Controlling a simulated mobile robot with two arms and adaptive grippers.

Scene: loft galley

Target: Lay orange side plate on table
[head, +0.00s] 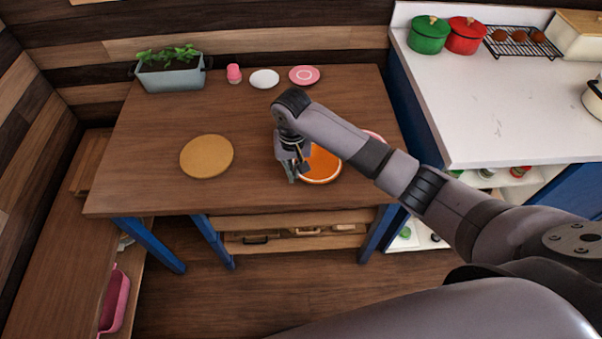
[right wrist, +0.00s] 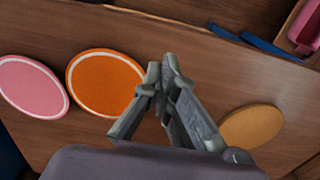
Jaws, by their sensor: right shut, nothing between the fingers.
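The orange side plate (head: 321,166), with a white ring near its rim, lies flat on the wooden table (head: 160,130), near the front edge and right of the middle. My right gripper (head: 291,176) is just left of the plate in the head view and hides part of it with the arm. In the right wrist view the whole orange plate (right wrist: 104,84) shows left of the gripper (right wrist: 164,72), whose fingers are shut with nothing between them. I cannot tell the gripper's height over the table. My left gripper is not in view.
A round tan mat (head: 207,156) lies left of the gripper. A pink plate (right wrist: 32,86) lies beside the orange one. At the back are a planter (head: 172,76), a pink shaker (head: 234,74), a white plate (head: 264,79) and a pink plate (head: 304,75). A white counter (head: 480,110) adjoins right.

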